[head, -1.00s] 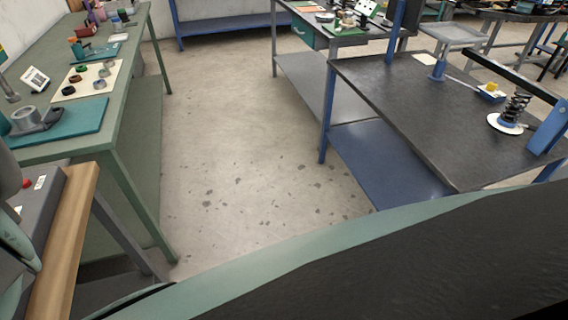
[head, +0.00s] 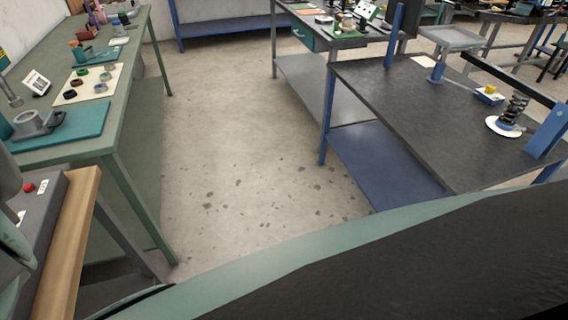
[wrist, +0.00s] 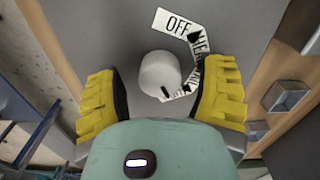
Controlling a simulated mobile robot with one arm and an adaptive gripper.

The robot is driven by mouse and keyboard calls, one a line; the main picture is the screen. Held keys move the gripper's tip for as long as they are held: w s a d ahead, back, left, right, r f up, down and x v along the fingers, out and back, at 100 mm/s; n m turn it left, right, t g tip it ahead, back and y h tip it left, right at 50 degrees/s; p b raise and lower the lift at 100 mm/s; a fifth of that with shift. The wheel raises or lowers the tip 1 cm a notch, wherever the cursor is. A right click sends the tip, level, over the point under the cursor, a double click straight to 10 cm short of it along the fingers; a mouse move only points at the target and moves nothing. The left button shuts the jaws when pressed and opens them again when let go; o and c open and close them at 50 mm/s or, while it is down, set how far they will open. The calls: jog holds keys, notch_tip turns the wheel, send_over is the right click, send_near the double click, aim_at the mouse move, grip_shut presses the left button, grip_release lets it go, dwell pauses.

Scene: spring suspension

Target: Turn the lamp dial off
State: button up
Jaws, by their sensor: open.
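A pale round dial (wrist: 160,73) stands out from a grey panel (wrist: 95,30) in the wrist view. A white label reading OFF (wrist: 178,23) lies above and right of it. Another label strip, partly readable as HEA, curves down its right side. A small dark mark shows at the dial's lower right edge; I cannot tell whether it is a pointer. My gripper (wrist: 162,82) is open, with one yellow finger on each side of the dial and visible gaps to both. In the head view the dial and the fingers are not visible.
In the head view a dark grey box (head: 52,232) with a red button (head: 29,188) sits at the lower left by a wooden edge (head: 70,240). A green bench (head: 135,70) with small parts runs along the left. A black-topped table (head: 420,120) stands right. The floor between is clear.

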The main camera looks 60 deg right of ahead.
jog(key=shift+o, duration=0.3)
jog(key=c, duration=1.2)
jog(key=shift+c, duration=0.2)
